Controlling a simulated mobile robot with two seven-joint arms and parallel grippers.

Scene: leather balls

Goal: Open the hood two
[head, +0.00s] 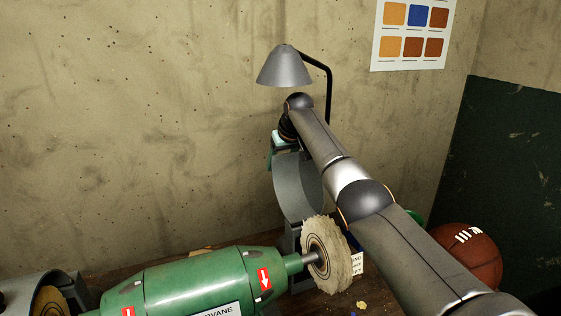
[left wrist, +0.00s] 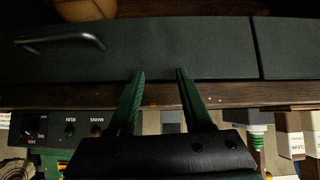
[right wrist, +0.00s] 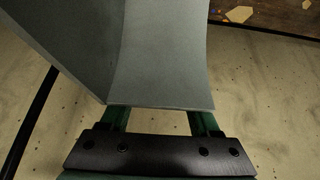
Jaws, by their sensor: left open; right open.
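A grey curved metal hood (head: 298,187) stands behind the right buffing wheel (head: 328,255) of the green machine (head: 195,283). The hood is tilted up, and the pale wheel shows uncovered in front of it. My right gripper (head: 272,156) is at the hood's upper left edge, partly hidden by the hood and my arm. In the right wrist view the grey hood (right wrist: 165,60) fills the space before the open fingers and hides their tips; I cannot tell whether they touch. My left gripper (left wrist: 160,73) is open and empty, seen only in the left wrist view.
A second hood (head: 22,287) and wheel are at the lower left. A lamp (head: 285,68) stands behind my right arm. A brown ball (head: 470,255) lies at right. A dark drawer front with a handle (left wrist: 60,40) faces my left gripper.

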